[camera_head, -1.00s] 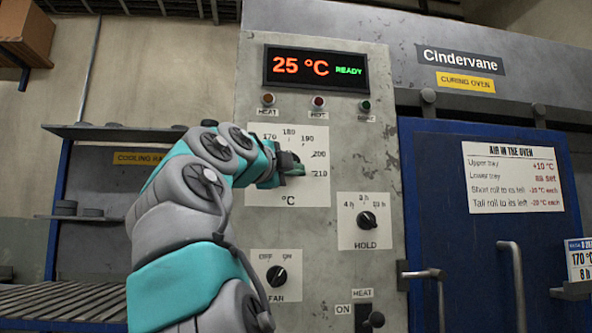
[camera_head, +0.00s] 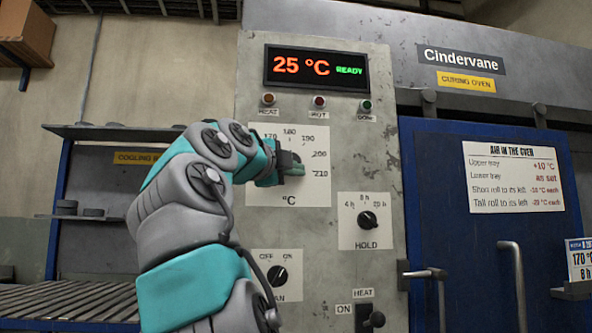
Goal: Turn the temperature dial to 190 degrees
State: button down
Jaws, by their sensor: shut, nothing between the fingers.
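The temperature dial's white scale plate (camera_head: 318,190) is on the grey control panel, with marks 170, 180, 190, 200 and 210 showing. My gripper (camera_head: 297,170) is at the middle of this plate, where the dial knob sits. The gripper and arm cover most or all of the knob, so I cannot tell where its pointer stands or whether the fingers touch it. The gripper is shut. The display (camera_head: 315,69) above reads 25 °C and READY.
The HOLD dial (camera_head: 367,220), the fan dial (camera_head: 277,276) and the HEAT switch (camera_head: 366,317) are lower on the panel. The blue oven door (camera_head: 430,170) with handles is to the right. A cooling rack (camera_head: 100,132) stands at left.

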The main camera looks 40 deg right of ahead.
dwell(0.7)
jog(key=shift+w, duration=0.1)
jog(key=shift+w+a+r, duration=0.1)
jog(key=shift+w+a, duration=0.25)
jog(key=shift+a, duration=0.35)
dwell(3.1)
dwell(0.6)
